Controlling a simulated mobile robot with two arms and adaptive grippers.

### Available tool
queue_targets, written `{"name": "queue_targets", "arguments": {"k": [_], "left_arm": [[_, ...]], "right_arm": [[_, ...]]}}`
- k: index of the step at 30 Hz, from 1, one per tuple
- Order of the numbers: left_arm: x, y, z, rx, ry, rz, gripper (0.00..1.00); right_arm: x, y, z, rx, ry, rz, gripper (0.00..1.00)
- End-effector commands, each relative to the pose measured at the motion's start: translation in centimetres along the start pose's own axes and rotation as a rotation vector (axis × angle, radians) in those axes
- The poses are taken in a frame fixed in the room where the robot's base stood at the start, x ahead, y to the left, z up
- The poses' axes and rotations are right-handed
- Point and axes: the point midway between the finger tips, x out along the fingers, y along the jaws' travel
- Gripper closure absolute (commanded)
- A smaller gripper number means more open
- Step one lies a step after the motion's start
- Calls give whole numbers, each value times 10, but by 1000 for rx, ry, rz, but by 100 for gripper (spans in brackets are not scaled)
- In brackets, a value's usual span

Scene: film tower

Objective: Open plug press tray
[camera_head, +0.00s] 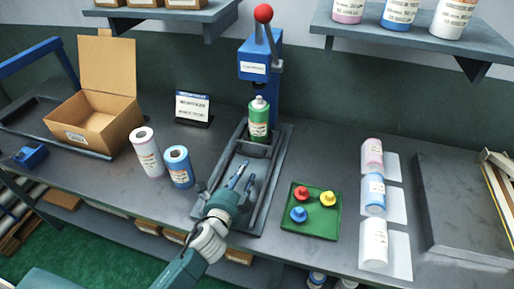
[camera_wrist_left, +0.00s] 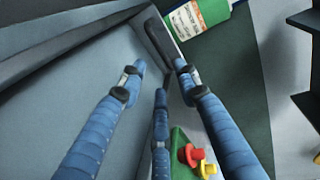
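The plug press (camera_head: 262,62) is blue, with a red ball on its lever, and stands at the back of the bench. Its grey tray (camera_head: 278,172) lies in front on the base, with a green canister (camera_head: 259,122) standing upright at its rear end. My left gripper (camera_head: 244,177) is over the front part of the tray. In the left wrist view its blue fingers (camera_wrist_left: 156,78) are spread apart, with nothing held between them. A dark bar (camera_wrist_left: 159,42) lies just beyond the fingertips, near the canister (camera_wrist_left: 200,14); I cannot tell whether they touch it. My right gripper is out of view.
A green mat (camera_head: 298,226) with red, yellow and blue plugs lies right of the press. Several labelled rolls (camera_head: 374,192) lie further right on white sheets. Two upright rolls (camera_head: 179,167) and an open cardboard box (camera_head: 95,120) are on the left. Shelves (camera_head: 410,40) overhang the back.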

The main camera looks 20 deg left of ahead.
Motion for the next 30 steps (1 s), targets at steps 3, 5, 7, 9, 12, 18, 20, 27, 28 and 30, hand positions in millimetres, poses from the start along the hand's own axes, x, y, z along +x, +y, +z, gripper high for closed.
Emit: {"name": "queue_targets", "arguments": {"k": [3,5,7,9,12,18,20,27,28,30], "left_arm": [[9,-1,0,-1,-1,-1,68],[17,-2,0,-2,-1,-1,68],[30,-2,0,-2,-2,0,68],[44,-2,0,-2,-2,-1,68],[63,-1,0,-3,-2,-1,68],[93,0,0,-2,-2,0,68],[99,0,1,-3,-2,-1,68],[107,0,0,-2,-1,0,68],[107,0,0,-2,-1,0,68],[107,0,0,-2,-1,0,68]], "right_arm": [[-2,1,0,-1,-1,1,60],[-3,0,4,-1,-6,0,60],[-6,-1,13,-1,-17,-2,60],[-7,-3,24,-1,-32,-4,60],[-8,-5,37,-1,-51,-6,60],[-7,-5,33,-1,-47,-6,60],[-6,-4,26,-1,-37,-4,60],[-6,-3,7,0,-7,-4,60],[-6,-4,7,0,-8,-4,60],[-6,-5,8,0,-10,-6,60]]}}
